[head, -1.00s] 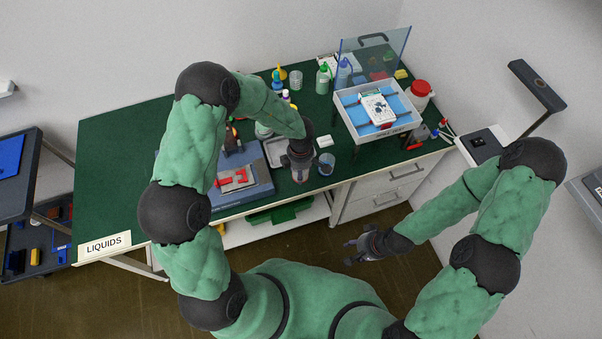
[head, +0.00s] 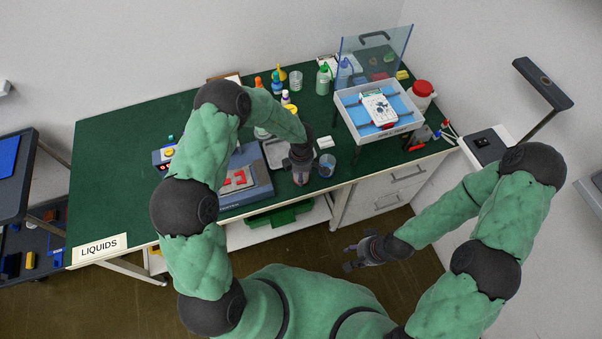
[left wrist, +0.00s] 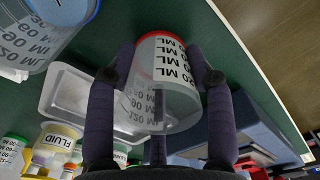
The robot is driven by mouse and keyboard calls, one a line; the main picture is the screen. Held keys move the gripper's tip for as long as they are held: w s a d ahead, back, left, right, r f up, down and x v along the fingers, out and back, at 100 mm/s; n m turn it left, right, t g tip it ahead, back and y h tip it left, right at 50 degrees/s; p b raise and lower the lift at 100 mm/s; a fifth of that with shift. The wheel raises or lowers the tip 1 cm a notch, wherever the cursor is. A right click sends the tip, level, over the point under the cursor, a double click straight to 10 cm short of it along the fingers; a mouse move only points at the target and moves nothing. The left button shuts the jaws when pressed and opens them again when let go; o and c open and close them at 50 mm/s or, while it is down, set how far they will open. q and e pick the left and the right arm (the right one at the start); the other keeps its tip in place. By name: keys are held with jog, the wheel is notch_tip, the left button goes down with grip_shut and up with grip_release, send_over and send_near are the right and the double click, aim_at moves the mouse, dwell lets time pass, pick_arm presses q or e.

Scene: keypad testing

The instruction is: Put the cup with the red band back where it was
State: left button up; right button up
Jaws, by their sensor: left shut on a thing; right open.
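The clear cup with the red band (left wrist: 150,85) and printed ML marks is between the two fingers of my left gripper (left wrist: 162,75), which is shut on it. In the head view this cup (head: 301,177) shows below my left gripper (head: 301,162), near the front edge of the green table. I cannot tell whether its base touches the table. A similar cup with blue (head: 327,166) stands just to its right, and also shows in the left wrist view (left wrist: 55,35). My right gripper (head: 350,258) is open and empty, in front of the table, low down.
A white shallow dish (head: 273,158) lies behind the held cup. A blue-grey device (head: 258,187) with a red part stands to its left. A white raised tray (head: 350,126) with a clear shield is at the right. Several bottles (head: 323,80) stand behind. The table's left is bare.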

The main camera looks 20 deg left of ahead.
pick_arm(q)
jog(key=shift+f, duration=0.1)
jog(key=o, duration=0.9)
jog(key=shift+o, duration=0.2)
notch_tip(320, 180, up, 12)
jog(key=p, duration=0.3)
jog(key=shift+p, duration=0.3)
